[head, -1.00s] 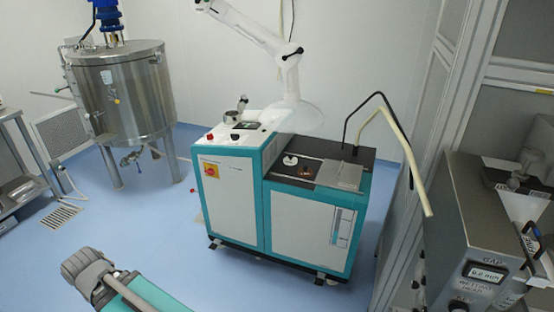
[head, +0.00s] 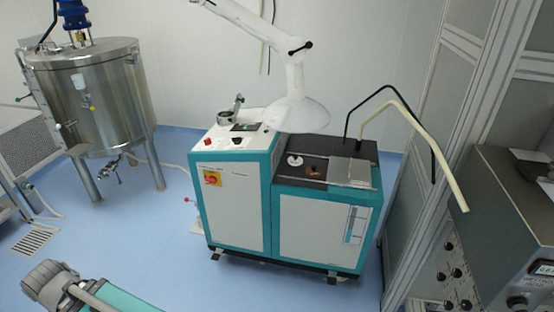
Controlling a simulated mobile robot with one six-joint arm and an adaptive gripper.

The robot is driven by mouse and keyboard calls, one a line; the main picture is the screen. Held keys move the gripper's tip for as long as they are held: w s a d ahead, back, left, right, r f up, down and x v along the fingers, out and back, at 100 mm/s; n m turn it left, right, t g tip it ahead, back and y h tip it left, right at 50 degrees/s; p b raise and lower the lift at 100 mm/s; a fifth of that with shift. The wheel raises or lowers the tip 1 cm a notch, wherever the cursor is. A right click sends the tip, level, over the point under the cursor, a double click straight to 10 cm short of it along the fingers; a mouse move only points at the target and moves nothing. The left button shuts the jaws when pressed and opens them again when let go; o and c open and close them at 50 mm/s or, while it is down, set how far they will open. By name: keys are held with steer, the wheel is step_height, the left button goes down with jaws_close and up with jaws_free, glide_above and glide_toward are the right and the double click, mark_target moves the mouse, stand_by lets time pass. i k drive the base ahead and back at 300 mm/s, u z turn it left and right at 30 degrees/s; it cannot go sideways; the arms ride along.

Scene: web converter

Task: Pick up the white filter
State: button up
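A small white round piece (head: 294,160), which may be the white filter, lies on the black top (head: 309,169) of a teal and white machine (head: 285,220). It is too small to make out in detail. A brownish piece (head: 315,173) lies just to its right. My gripper is not in view. A grey and teal part of my own arm shows at the lower left, well apart from the machine.
A steel tank (head: 100,100) on legs stands at the left. A white extraction hood (head: 298,112) hangs above the machine. Black and cream bent tubes rise at its right. A grey instrument box (head: 510,225) is at the right edge. Blue floor (head: 150,240) before the machine is clear.

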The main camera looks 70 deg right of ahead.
mark_target(295, 160)
steer(key=z, duration=0.05)
steer(key=i, duration=2.3)
steer(key=z, duration=2.75)
